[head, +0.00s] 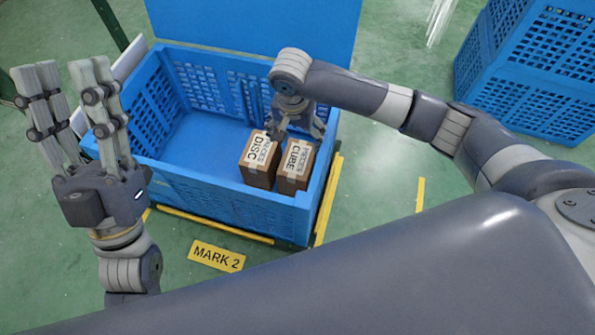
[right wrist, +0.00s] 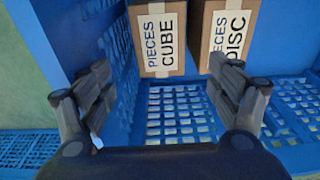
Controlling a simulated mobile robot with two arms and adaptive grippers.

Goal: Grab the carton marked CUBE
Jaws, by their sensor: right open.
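The brown carton marked CUBE (head: 296,168) stands in the blue crate (head: 215,198), near its front right corner. In the right wrist view the CUBE carton (right wrist: 162,38) shows its white label, ahead of the gap between my fingers. My right gripper (head: 296,124) is over the crate, just above and behind the cartons; it is open and empty. In the right wrist view its two fingers (right wrist: 158,85) are spread wide. My left gripper (head: 66,85) is outside the crate on the left, fingers up, apart and empty.
A carton marked DISC (head: 259,160) stands close beside the CUBE carton, to its left in the head view. The crate walls are close to the cartons. A second blue crate (head: 530,75) is at the upper right. A yellow MARK 2 label (head: 217,257) lies on the green floor.

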